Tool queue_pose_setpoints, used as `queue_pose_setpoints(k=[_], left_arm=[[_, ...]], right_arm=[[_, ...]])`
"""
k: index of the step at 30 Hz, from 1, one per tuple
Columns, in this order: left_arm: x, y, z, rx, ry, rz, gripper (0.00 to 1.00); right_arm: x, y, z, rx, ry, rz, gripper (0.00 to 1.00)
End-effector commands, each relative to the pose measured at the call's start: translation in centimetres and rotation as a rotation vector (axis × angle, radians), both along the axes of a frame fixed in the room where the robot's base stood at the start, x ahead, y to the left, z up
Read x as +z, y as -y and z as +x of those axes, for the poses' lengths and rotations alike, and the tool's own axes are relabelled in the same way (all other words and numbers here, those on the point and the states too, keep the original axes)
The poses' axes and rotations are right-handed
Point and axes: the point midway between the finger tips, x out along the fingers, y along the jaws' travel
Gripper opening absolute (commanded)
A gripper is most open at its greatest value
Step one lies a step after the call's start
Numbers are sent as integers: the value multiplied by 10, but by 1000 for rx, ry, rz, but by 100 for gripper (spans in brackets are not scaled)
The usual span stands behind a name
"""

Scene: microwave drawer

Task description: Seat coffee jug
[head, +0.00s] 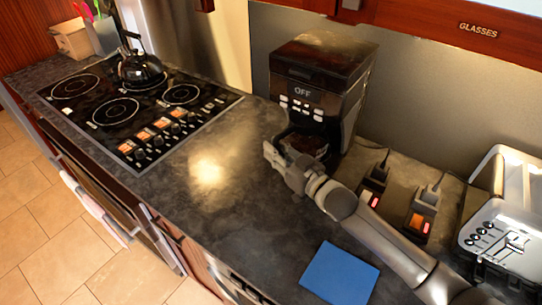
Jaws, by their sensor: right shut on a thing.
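The black coffee maker (322,78), with "OFF" on its front, stands against the back wall. The coffee jug (305,145) shows as a dark glass shape at the opening in the machine's lower front, partly hidden by my right gripper. My right gripper (273,155) is at the front left of the jug, shut on it; the arm reaches in from the lower right. Whether the jug sits flat on the machine's base is hidden. My left gripper is not in view.
A blue mat (340,274) lies near the counter's front edge. Two socket boxes (421,214) with red lights and a silver toaster (503,225) are to the right. A stove (140,105) with a black kettle (141,70) is left. The counter between stove and coffee maker is clear.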

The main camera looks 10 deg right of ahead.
Motion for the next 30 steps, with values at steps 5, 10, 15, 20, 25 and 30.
queue_pose_setpoints(k=[5,10,15,20,25,30], left_arm=[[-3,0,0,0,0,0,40],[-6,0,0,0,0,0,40],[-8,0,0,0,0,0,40],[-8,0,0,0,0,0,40],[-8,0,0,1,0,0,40],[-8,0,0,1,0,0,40]], right_arm=[[3,11,11,-1,10,-3,0],[3,18,18,0,10,-3,0],[3,24,24,0,9,-2,0],[4,27,26,-1,9,-2,0],[4,27,27,-1,9,-2,0],[4,27,27,-1,9,-2,0]])
